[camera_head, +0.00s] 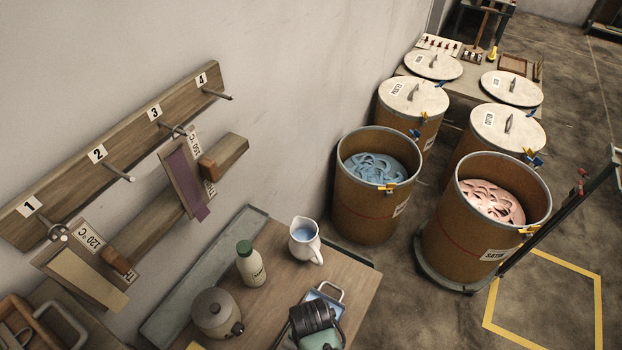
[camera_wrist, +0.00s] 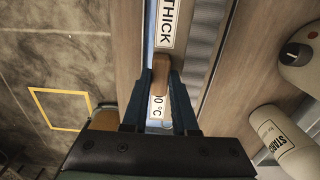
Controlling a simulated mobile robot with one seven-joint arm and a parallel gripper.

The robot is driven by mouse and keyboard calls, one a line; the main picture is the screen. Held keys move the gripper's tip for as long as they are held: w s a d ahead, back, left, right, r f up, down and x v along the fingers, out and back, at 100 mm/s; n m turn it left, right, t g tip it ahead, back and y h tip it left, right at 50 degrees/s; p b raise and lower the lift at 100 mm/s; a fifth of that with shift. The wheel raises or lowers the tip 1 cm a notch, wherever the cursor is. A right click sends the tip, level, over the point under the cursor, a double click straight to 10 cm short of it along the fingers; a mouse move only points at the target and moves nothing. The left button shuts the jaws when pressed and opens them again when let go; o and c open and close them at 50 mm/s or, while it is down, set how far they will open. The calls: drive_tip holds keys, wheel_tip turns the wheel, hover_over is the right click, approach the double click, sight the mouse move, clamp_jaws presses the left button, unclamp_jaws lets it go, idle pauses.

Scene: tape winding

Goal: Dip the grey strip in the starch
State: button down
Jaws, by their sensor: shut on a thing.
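My gripper (camera_wrist: 164,90) is shut on a brown wooden grip (camera_wrist: 161,82) in the wrist view. The grip sits on a plate with a white label (camera_wrist: 168,25) reading "THICK". A grey ribbed band (camera_wrist: 203,42) lies along its right side; I cannot tell whether this is the grey strip or part of the tray. In the head view my gripper (camera_head: 315,320) is low over a tray (camera_head: 334,293) with pale blue in it and hides much of it. A starch bottle (camera_head: 251,266) with a green cap stands on the table; it also shows in the wrist view (camera_wrist: 285,143).
A grey lidded pot (camera_head: 217,313) and a white pitcher (camera_head: 304,243) with blue liquid stand on the table (camera_head: 280,305). A wall rack (camera_head: 125,150) with numbered pegs holds a purple strip (camera_head: 183,180) and a beige one (camera_head: 83,277). Open drums (camera_head: 372,210) stand beyond the table.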

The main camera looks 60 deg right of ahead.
drive_tip(key=shift+f, duration=0.55)
idle(1.6)
drive_tip(key=shift+r, duration=0.1)
idle(0.6)
drive_tip(key=shift+r+p, duration=2.9)
drive_tip(key=shift+r, duration=0.05)
drive_tip(key=shift+r+p, duration=2.45)
drive_tip(key=shift+p, duration=0.1)
